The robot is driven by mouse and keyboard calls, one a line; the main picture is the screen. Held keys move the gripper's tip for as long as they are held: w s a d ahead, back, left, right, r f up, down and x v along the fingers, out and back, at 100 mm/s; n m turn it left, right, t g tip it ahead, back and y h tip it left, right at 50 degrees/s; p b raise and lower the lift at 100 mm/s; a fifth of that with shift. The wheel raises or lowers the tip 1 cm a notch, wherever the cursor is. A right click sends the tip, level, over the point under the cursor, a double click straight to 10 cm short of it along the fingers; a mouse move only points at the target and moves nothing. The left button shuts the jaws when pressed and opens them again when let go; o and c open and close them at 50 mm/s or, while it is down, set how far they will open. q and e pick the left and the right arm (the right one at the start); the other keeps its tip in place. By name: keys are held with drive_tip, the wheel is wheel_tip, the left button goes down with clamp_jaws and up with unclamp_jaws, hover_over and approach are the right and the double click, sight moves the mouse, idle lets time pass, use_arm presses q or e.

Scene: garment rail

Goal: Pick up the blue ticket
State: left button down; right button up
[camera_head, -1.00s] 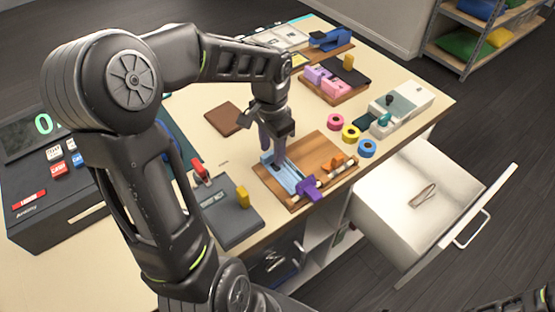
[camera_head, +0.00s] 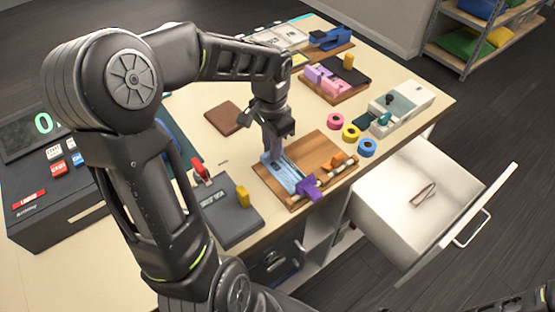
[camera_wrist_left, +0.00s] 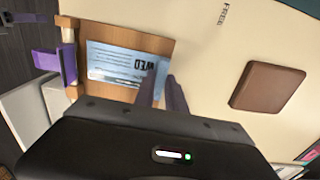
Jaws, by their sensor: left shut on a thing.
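The blue ticket (camera_head: 286,178) lies along the left part of a wooden board (camera_head: 322,152). In the left wrist view the ticket (camera_wrist_left: 112,62) shows dark print reading "WED" at its right end. My left gripper (camera_head: 271,158) points down at the ticket's far end. Its purple-grey fingers (camera_wrist_left: 163,92) are close together and shut on that end. I cannot tell whether the ticket is clear of the board. A purple clip (camera_head: 309,188) sits on the rod at the board's near edge, close to the ticket's other end. My right gripper is not in view.
A dark grey pad (camera_head: 228,215) with red and yellow pieces lies left of the board. Pink, yellow and blue tape rolls (camera_head: 351,132) stand to its right. A brown square (camera_head: 226,118) lies behind. An open white drawer (camera_head: 395,215) juts out at the front right.

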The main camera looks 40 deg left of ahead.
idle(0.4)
use_arm(q)
wheel_tip(320, 180, up, 10)
drive_tip(key=b, duration=0.1)
idle(0.4)
drive_tip(key=shift+r, duration=0.1)
idle(0.5)
wheel_tip(320, 180, up, 5)
drive_tip(key=p, duration=0.4)
idle(0.6)
